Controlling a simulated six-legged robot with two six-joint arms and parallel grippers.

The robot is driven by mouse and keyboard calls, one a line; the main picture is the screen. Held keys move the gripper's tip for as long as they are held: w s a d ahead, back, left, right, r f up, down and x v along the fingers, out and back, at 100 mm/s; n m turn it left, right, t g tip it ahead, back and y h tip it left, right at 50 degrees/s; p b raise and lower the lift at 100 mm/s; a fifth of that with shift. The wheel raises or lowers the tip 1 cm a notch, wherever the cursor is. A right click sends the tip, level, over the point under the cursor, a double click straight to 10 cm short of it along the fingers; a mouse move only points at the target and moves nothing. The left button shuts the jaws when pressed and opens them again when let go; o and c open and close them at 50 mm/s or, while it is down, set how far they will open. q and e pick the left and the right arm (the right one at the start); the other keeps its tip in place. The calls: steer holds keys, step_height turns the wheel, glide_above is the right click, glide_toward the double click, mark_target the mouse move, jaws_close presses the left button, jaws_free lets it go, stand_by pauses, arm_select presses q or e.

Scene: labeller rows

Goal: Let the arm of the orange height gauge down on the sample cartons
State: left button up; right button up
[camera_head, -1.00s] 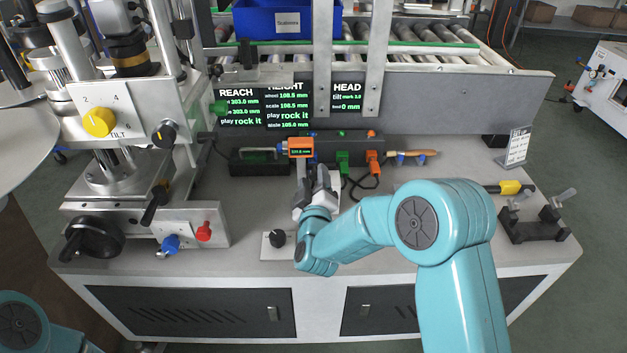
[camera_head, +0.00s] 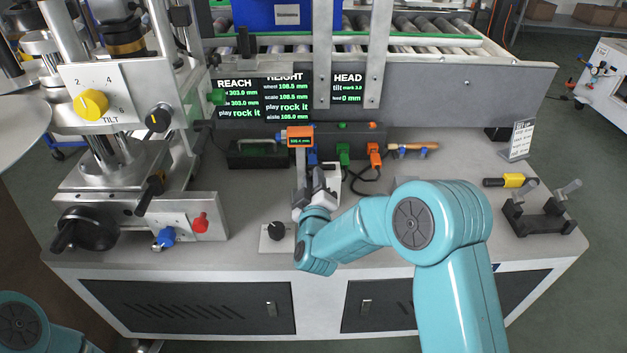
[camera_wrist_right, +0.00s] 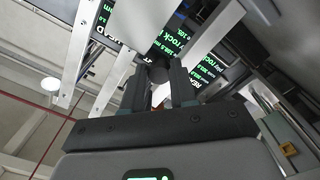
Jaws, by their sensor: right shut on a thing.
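The orange height gauge (camera_head: 300,137) stands at the middle of the bench, with a small lit display on its orange head and a pale upright bar below it. My right gripper (camera_head: 309,178) is right in front of and below that head. In the right wrist view its two dark fingers (camera_wrist_right: 157,84) are closed on a small dark round knob (camera_wrist_right: 158,71), which I take to be part of the gauge. The gauge's measuring arm is not clear in either view. I cannot make out sample cartons. My left gripper is out of view.
A labelling machine with a yellow knob (camera_head: 91,104) stands at the left. Behind are black readout screens (camera_head: 290,97) and a roller conveyor (camera_head: 425,25) with a blue crate (camera_head: 262,14). A black stand (camera_head: 540,217) is at the right; the bench front right is clear.

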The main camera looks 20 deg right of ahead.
steer(key=o, duration=0.8)
steer(key=shift+c, duration=0.2)
steer(key=p+v, duration=0.1)
steer(key=v, duration=1.5)
steer(key=shift+s, duration=0.2)
